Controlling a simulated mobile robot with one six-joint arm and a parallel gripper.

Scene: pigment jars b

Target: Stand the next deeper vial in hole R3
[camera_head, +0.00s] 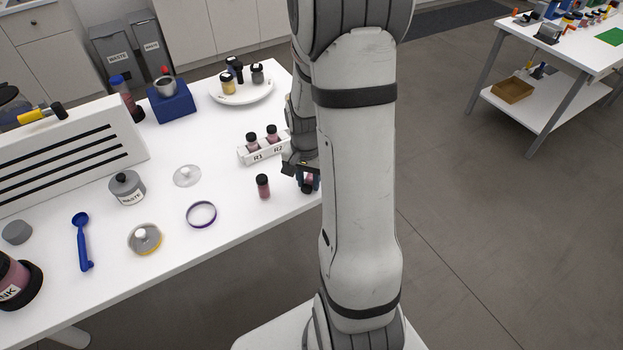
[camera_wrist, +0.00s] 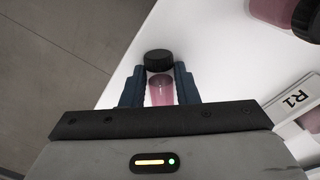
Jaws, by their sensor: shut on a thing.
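My gripper (camera_head: 308,177) is low at the table's near right edge, partly hidden behind my own arm. In the wrist view my gripper (camera_wrist: 160,92) is shut on a pink vial (camera_wrist: 161,90) with a black cap, a finger on each side of it. A white rack (camera_head: 258,154) stands just behind it, with black-capped vials in R1 (camera_head: 252,141) and R2 (camera_head: 272,133). My arm hides the rack's right end, so hole R3 does not show. Another pink black-capped vial (camera_head: 263,186) stands on the table left of my gripper; I cannot tell which pink is deeper.
A clear disc (camera_head: 187,176), a purple-rimmed ring (camera_head: 201,214), a grey waste jar (camera_head: 127,188) and a blue scoop (camera_head: 82,240) lie to the left. A round white tray (camera_head: 240,97) with several small bottles and a blue block (camera_head: 171,106) stand at the back.

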